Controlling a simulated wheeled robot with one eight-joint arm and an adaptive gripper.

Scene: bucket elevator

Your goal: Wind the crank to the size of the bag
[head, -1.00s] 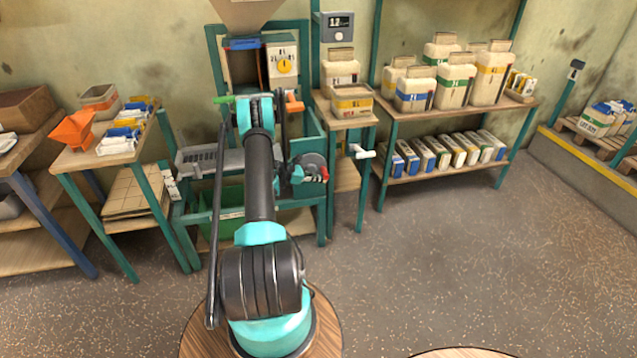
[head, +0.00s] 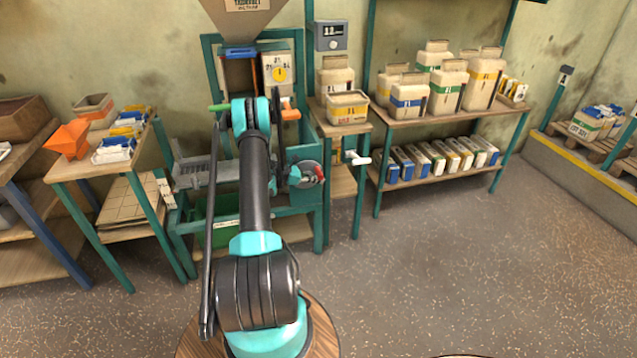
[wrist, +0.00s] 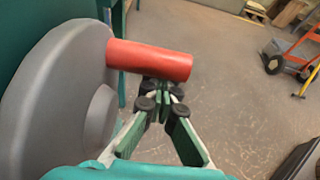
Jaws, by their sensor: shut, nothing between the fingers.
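The crank is a grey disc (head: 305,175) with a red handle (head: 319,173) on the right side of the teal bucket elevator. In the wrist view the disc (wrist: 60,95) fills the left and the red handle (wrist: 150,60) sticks out to the right. My gripper (wrist: 162,97) is shut and empty, its tips just below the red handle; I cannot tell whether they touch. My arm partly hides the machine in the head view. A yellow dial (head: 279,73) sits on a pale box.
A grey display (head: 332,34) hangs above the small table. A white handle (head: 356,157) sticks out from that table's front. Shelves (head: 450,115) with several bags stand to the right.

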